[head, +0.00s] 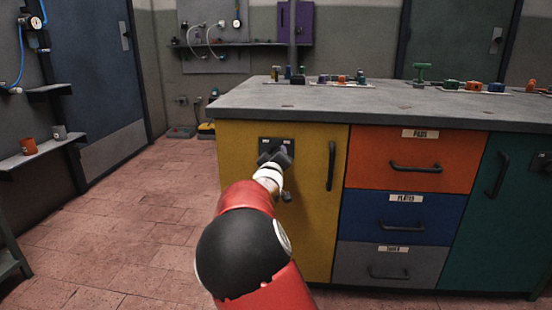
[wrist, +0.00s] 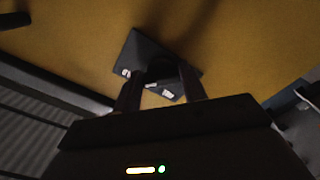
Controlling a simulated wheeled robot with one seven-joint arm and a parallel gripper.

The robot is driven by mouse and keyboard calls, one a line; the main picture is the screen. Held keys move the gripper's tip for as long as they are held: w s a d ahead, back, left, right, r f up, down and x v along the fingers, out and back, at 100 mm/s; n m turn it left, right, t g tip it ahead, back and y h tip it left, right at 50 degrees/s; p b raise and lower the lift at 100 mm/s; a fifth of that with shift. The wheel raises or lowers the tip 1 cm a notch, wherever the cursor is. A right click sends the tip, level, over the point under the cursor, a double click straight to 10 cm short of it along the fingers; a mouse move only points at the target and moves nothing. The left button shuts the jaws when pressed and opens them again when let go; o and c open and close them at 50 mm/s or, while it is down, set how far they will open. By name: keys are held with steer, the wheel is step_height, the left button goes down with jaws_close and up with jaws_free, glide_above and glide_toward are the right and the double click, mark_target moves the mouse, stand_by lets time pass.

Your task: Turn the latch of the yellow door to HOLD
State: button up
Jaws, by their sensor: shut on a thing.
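The yellow door (head: 235,180) is the left front of the workbench cabinet and looks closed. Its dark latch plate (head: 277,142) sits near the top, with small pale marks too small to read. My gripper (head: 275,158) is at the plate and shut on the latch, whose handle is mostly hidden. In the wrist view the plate (wrist: 146,48) lies against the yellow door (wrist: 235,45), and my gripper (wrist: 160,84) has its two fingers at it. Which mark the latch points to cannot be told.
A black vertical handle (head: 331,166) is on the yellow door's right side. Orange, blue and grey drawers with a teal door (head: 480,215) are to the right. Small parts stand on the grey worktop (head: 300,96). The tiled floor (head: 130,220) at left is clear.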

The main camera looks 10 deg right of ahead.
steer(key=shift+f, duration=0.1)
stand_by(0.3)
steer(key=o, duration=1)
steer(key=p+v, duration=0.1)
steer(key=v, duration=0.7)
steer(key=shift+w, duration=0.1)
